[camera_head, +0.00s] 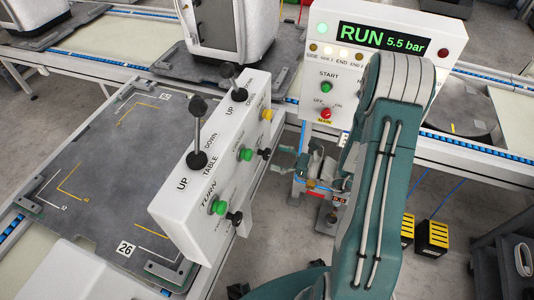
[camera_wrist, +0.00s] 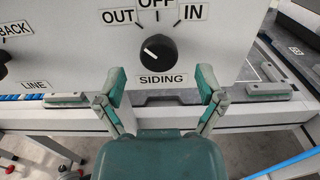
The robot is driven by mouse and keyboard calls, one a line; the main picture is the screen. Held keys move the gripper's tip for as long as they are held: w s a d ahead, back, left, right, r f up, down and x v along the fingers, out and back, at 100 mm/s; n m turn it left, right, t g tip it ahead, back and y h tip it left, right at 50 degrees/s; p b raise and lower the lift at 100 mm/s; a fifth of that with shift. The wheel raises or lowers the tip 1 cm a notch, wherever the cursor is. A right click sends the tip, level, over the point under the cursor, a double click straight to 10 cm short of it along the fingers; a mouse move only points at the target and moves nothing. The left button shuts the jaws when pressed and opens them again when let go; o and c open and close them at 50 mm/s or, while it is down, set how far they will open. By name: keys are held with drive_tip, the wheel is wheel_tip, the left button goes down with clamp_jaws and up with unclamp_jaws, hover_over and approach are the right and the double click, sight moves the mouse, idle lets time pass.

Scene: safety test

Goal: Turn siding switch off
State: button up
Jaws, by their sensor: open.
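The siding switch (camera_wrist: 158,52) is a round black knob on a pale panel, above a SIDING label, in the wrist view. OUT, OFF and IN labels surround its top. Its white mark points up and left, toward OUT. My gripper (camera_wrist: 160,82) is open, its teal fingers spread left and right just below the knob. Nothing is between them, and they look apart from the knob. In the head view my arm hides part of the gripper, and I cannot make out the siding switch there.
Another black knob (camera_wrist: 2,60) sits at the left, near the BACK and LINE labels. In the head view, a white control box (camera_head: 170,208) with levers and green buttons stands left of my arm. A display panel (camera_head: 455,50) reads RUN 5.5 bar. Conveyor rails run behind.

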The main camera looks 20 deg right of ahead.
sight(269, 155)
drive_tip(key=shift+x, duration=1.85)
drive_tip(key=c, duration=1.2)
drive_tip(key=shift+o, duration=0.2)
drive_tip(key=shift+d+m, duration=0.1)
drive_tip(key=shift+m, duration=0.3)
drive_tip(key=m, duration=0.3)
drive_tip(key=shift+m, duration=2.5)
